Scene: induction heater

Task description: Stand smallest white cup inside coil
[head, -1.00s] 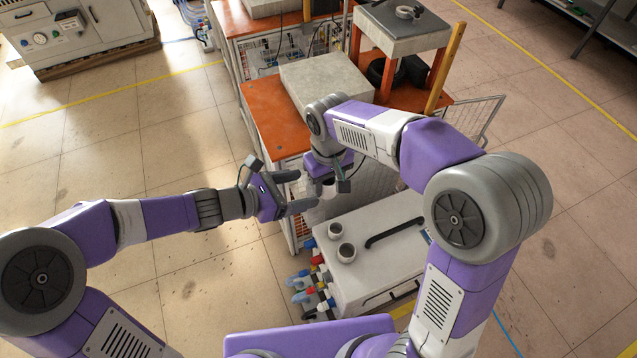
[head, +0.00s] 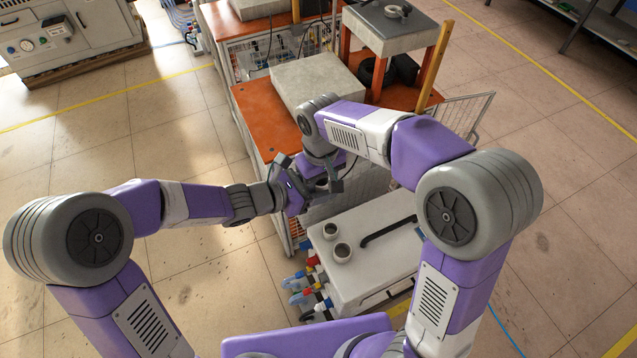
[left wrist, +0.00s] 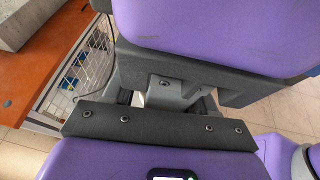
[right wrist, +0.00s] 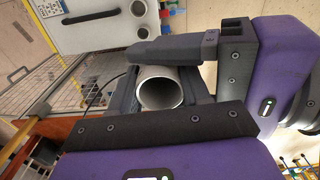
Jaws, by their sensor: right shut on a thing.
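A white cup (right wrist: 160,87) is held between the fingers of my right gripper (head: 326,180), its round opening facing the right wrist camera. My left gripper (head: 308,193) is right up against my right gripper at this cup. One left finger (right wrist: 178,50) crosses beside the cup in the right wrist view. Whether the left fingers press on the cup is hidden; only a pale sliver shows in the left wrist view. Two more white cups, a nearer one (head: 342,252) and a farther one (head: 329,230), stand upright on the white box.
The white box (head: 382,262) has a black handle (head: 388,231). Behind my grippers is an orange bench (head: 262,118) with a grey block (head: 315,85) on it. A wooden post (head: 435,65) and a wire mesh panel (head: 465,118) stand at the right.

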